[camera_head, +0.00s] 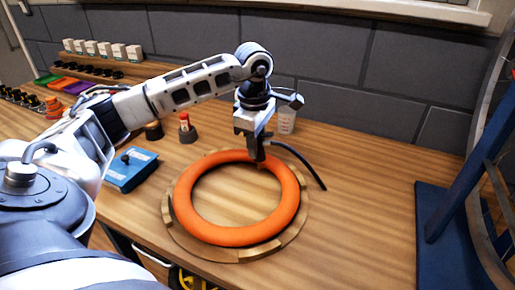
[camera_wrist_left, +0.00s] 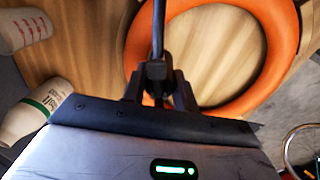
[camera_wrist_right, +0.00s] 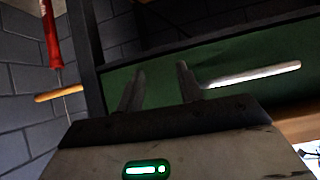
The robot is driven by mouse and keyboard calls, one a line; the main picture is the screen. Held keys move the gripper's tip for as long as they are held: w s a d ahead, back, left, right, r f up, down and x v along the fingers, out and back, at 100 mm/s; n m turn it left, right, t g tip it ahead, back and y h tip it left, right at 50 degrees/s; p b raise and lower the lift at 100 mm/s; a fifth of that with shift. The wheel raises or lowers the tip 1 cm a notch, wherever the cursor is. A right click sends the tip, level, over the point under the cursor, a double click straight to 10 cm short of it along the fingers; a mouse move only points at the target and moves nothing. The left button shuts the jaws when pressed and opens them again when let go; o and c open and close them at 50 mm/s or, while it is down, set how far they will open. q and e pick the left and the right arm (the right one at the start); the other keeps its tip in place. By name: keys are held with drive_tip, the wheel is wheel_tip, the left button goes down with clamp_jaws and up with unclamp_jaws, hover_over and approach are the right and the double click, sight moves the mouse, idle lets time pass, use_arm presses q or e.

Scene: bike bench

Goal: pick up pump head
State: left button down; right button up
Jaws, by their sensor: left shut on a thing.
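The pump head (camera_wrist_left: 156,70) is a small dark piece on the end of a black hose (camera_head: 300,164). My left gripper (camera_head: 259,156) is shut on it, with a finger on either side in the left wrist view (camera_wrist_left: 157,92). The gripper points down over the far edge of the orange tire (camera_head: 190,222). The hose runs off to the right in the head view; whether its end touches the table is unclear. My right gripper (camera_wrist_right: 160,84) shows only in its wrist view, with its fingers apart and nothing between them.
The tire lies on a round wooden holder (camera_head: 178,238). A blue box (camera_head: 131,170), a red-capped bottle (camera_head: 185,122) and a clear cup (camera_head: 287,122) stand around it. A blue stand (camera_head: 445,240) is at the right. The table between tire and stand is clear.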

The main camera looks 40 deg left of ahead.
use_arm(q)
drive_tip(key=shift+r, duration=0.1)
drive_tip(key=shift+r, duration=0.65)
drive_tip(key=s+d+r, duration=0.5)
drive_tip(key=s+r, duration=0.6)
drive_tip(key=s, duration=0.2)
drive_tip(key=shift+d+r+b, duration=0.15)
drive_tip(key=shift+r+b, duration=0.15)
drive_tip(key=shift+b, duration=0.05)
